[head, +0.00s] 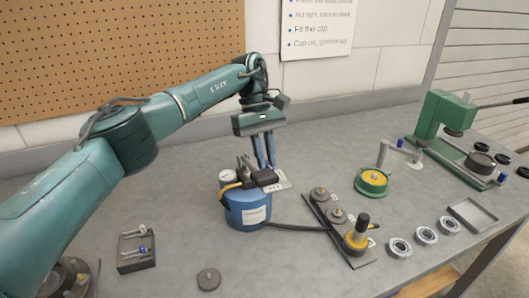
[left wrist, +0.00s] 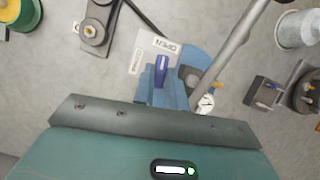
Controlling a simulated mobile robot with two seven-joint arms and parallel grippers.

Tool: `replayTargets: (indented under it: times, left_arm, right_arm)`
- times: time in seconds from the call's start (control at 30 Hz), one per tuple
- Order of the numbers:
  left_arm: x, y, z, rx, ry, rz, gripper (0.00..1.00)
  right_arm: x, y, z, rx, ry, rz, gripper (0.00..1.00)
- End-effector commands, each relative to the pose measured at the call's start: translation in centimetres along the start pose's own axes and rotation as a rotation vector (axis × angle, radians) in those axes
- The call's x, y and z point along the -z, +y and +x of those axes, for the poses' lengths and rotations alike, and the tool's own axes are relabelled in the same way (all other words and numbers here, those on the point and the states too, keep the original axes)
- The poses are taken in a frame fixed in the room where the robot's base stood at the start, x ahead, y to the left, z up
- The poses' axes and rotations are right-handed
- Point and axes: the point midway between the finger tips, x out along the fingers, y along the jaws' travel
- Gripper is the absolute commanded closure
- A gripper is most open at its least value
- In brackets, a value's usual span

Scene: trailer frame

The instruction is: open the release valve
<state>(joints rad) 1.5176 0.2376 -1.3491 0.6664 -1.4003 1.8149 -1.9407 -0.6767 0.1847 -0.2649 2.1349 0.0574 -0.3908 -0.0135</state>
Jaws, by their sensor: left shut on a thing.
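A blue tank (head: 243,214) with a white label stands on the grey bench in the middle of the head view. A white card (head: 281,181) sticks out at its top right; in the left wrist view the card (left wrist: 158,45) reads OPEN. My left gripper (head: 265,165) points down over the top of the tank. In the left wrist view its fingers (left wrist: 160,82) are shut on a small dark blue lever (left wrist: 161,68), apparently the release valve's, beside the OPEN card. The valve body is mostly hidden by my gripper. My right gripper is not in view.
A grey bar (left wrist: 238,42) and a gauge (left wrist: 207,102) lie close beside my fingers. A dark hose (head: 295,227) runs from the tank to a grey plate (head: 325,218). A green press (head: 445,115) stands far right.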

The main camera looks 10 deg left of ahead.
Motion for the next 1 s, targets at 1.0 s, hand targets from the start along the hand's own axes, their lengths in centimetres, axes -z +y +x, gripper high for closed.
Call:
replayTargets:
  times: [1.0]
  left_arm:
    - [0.0,0.17,-0.11,0.048,0.004,0.123,0.73]
  right_arm:
    - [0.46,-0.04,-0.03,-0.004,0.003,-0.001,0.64]
